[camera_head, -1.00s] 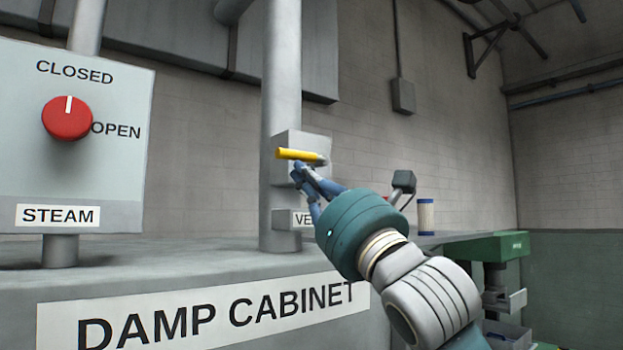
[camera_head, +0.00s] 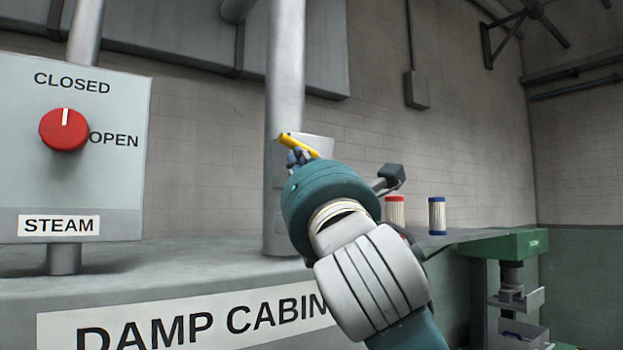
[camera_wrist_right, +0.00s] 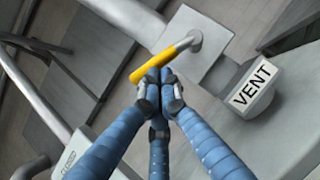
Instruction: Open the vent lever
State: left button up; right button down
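The vent lever has a yellow handle (camera_head: 298,145) on a grey box (camera_head: 318,146) fixed to the vertical pipe. In the head view the handle slants, its left end higher than its right. In the right wrist view the handle (camera_wrist_right: 160,60) runs from a metal pivot at upper right to its free end at lower left. My right gripper (camera_head: 296,158) is just below the handle. In the wrist view its fingers (camera_wrist_right: 160,92) are drawn together with their tips against or very close to the handle; contact is uncertain. My left gripper is out of view.
A VENT label (camera_wrist_right: 253,86) shows beside the box in the wrist view. A steam panel (camera_head: 100,185) with a red knob (camera_head: 64,129) stands at left on the damp cabinet (camera_head: 180,275). Red-capped (camera_head: 394,212) and blue-capped (camera_head: 437,216) cylinders stand at right.

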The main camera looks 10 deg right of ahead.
notch_tip(320, 180, up, 3)
jog(key=m+h, duration=0.1)
jog(key=m, duration=0.1)
jog(key=m+g+h+p, duration=0.1)
jog(key=m+h, duration=0.1)
jog(key=m, duration=0.1)
jog(key=shift+a+f, duration=0.15)
jog(key=shift+f, duration=0.05)
jog(key=shift+w+d+r+m+g+h, duration=0.2)
jog(key=shift+d+r+m, duration=0.15)
jog(key=shift+d+r, duration=0.25)
jog(key=shift+w+d+r+m+g+h, duration=0.2)
jog(key=shift+d+r+m, duration=0.2)
jog(key=shift+r, duration=0.35)
jog(key=shift+w+d+r+m+g+h, duration=0.2)
jog(key=shift+d+r+m, duration=0.2)
jog(key=shift+r, duration=0.3)
jog(key=shift+d+r, duration=0.15)
jog(key=shift+d, duration=0.15)
jog(key=shift+w, duration=0.2)
